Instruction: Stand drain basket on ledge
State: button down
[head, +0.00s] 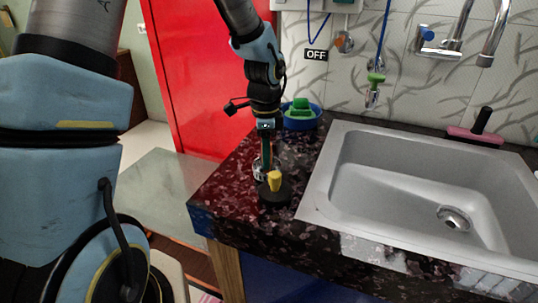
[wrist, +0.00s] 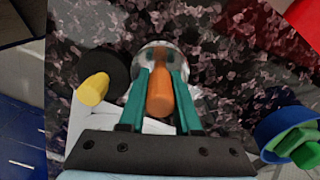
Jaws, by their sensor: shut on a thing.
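The drain basket is a clear or silvery round cup with an orange handle (wrist: 160,95). In the wrist view its cup (wrist: 152,54) shows just past my fingertips. In the head view the basket (head: 259,172) is small and partly hidden beside my fingers. My gripper (head: 266,158) points down over the dark red speckled counter ledge (head: 228,190), left of the sink. Its teal fingers (wrist: 160,78) are shut on the orange handle. The basket is at or just above the counter; I cannot tell whether it touches.
A black disc with a yellow grip (head: 274,183) stands close beside the basket, toward the counter's front. A blue bowl with a green block (head: 301,122) stands behind. The grey sink (head: 385,205) is on the right. A pink-and-black tool (head: 474,135) lies beyond it.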

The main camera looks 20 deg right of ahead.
jog(key=c, duration=0.6)
grip_release()
jog(key=shift+f, duration=0.15)
notch_tip(320, 180, up, 12)
jog(key=shift+r+b, duration=0.2)
jog(key=shift+b, duration=0.35)
jog(key=s+a+f+n, duration=0.1)
jog(key=a+f+n, duration=0.2)
jog(key=a+n, duration=0.7)
jog(key=s+a+f+n+t, duration=0.1)
jog(key=a+f+n, duration=0.2)
jog(key=a+n, duration=0.8)
jog(key=a, duration=0.7)
jog(key=shift+s+f+t, duration=0.25)
jog(key=shift+t, duration=0.05)
jog(key=shift+a, duration=0.1)
